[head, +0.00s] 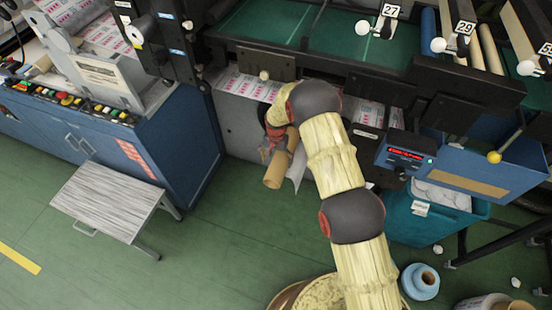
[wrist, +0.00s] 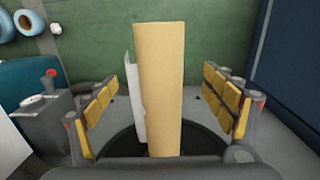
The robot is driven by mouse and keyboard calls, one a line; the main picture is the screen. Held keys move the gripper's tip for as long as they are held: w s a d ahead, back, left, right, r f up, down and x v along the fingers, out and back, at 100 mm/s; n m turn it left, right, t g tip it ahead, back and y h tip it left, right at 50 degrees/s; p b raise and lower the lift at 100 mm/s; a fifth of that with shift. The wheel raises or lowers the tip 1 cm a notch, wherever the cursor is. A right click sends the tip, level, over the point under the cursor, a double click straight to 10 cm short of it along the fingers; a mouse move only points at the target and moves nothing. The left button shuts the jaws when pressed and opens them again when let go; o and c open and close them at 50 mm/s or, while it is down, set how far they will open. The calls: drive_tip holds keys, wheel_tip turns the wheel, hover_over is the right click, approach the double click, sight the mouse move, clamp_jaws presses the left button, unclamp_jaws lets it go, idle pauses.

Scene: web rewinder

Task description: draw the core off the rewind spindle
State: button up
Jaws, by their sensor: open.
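The core is a plain brown cardboard tube (head: 275,172) at the front of the machine in the head view. A loose flap of white paper (head: 298,168) hangs along its right side. In the wrist view the core (wrist: 160,85) runs up the middle of the picture, with the white flap (wrist: 135,105) on its left. My gripper (wrist: 165,103) is open, its yellow-padded fingers on either side of the core with gaps on both sides. In the head view my arm partly covers the gripper. The rewind spindle is hidden; I cannot tell how far the core sits on it.
A small grey-topped table (head: 110,205) stands at the left on the green floor. A blue cabinet (head: 175,140) is behind it. A teal bin (head: 430,215) and blue rolls (head: 420,280) are at the right. The floor left of my arm is clear.

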sight(274, 173)
drive_tip(key=shift+f+b, duration=2.55)
drive_tip(key=shift+f, duration=2.2)
drive_tip(key=shift+c, duration=0.4)
drive_tip(key=c, duration=1.5)
drive_tip(key=shift+r, duration=0.25)
drive_tip(key=shift+s+a+p, duration=0.3)
drive_tip(key=shift+s+p, duration=0.05)
drive_tip(key=shift+s, duration=0.35)
drive_tip(key=shift+s+a+p, duration=0.25)
drive_tip(key=shift+s+p, duration=0.05)
drive_tip(key=shift+s, duration=0.35)
drive_tip(key=shift+s+a+p, duration=0.9)
drive_tip(key=shift+s+a, duration=0.55)
drive_tip(key=shift+s, duration=2.5)
drive_tip(key=shift+s+a+p, duration=0.85)
drive_tip(key=shift+s+a, duration=0.6)
drive_tip(key=shift+s, duration=2.55)
drive_tip(key=shift+s+a+p, duration=0.9)
drive_tip(key=shift+s+a, duration=0.55)
drive_tip(key=shift+s, duration=2.5)
